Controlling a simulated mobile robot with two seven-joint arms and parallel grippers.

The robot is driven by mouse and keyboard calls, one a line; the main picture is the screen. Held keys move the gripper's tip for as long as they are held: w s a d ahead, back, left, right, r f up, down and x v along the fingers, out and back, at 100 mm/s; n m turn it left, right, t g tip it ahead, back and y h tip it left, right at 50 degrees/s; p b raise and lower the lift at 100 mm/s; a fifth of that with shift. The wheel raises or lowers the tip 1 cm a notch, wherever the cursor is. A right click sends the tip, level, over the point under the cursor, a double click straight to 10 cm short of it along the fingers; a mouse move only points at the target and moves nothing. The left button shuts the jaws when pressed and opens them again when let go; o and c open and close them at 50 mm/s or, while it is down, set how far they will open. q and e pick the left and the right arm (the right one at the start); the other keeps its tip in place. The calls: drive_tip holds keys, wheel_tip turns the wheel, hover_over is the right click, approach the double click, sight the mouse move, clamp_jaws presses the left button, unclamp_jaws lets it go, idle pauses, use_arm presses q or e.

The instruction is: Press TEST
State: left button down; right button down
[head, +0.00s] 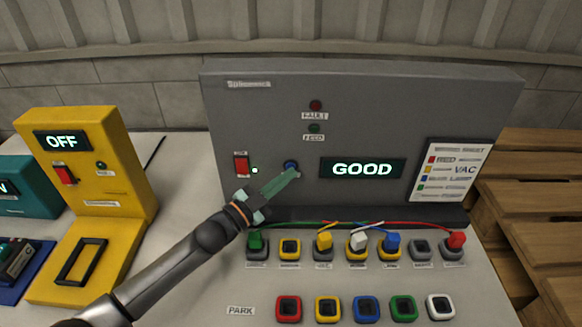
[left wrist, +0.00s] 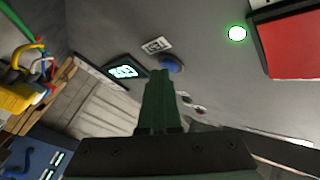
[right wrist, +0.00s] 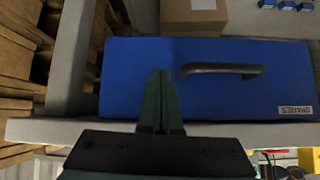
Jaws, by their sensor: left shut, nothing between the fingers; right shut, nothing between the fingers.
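A grey panel (head: 260,110) stands at the back of the bench and carries a blue round button (head: 290,165). A display (head: 362,168) right of the button reads GOOD. My left gripper (head: 296,175) is shut and empty, its fingertips at the button's lower edge in the head view. In the left wrist view the blue button (left wrist: 170,64) shows just beyond the fingertips (left wrist: 159,72); I cannot tell if they touch. My right gripper (right wrist: 160,72) is shut and empty, in front of a blue box marked SPARES (right wrist: 230,100).
A red switch (head: 242,165) with a lit green lamp is left of the button. Coloured plugs with wires (head: 358,242) stand below the panel, with a row of coloured sockets (head: 366,308) in front. A yellow unit (head: 85,160) reading OFF stands at left; wooden pallets (head: 540,190) are at right.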

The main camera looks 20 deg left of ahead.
use_arm(q)
drive_tip(key=shift+s, duration=0.35)
drive_tip(key=shift+d, duration=0.1)
drive_tip(key=s+p, duration=0.1)
drive_tip(key=s, duration=0.1)
drive_tip(key=s+d+p, duration=0.1)
drive_tip(key=s+p, duration=0.1)
drive_tip(key=s, duration=0.1)
drive_tip(key=shift+s+d, duration=0.3)
drive_tip(key=shift+s, duration=0.05)
idle(0.6)
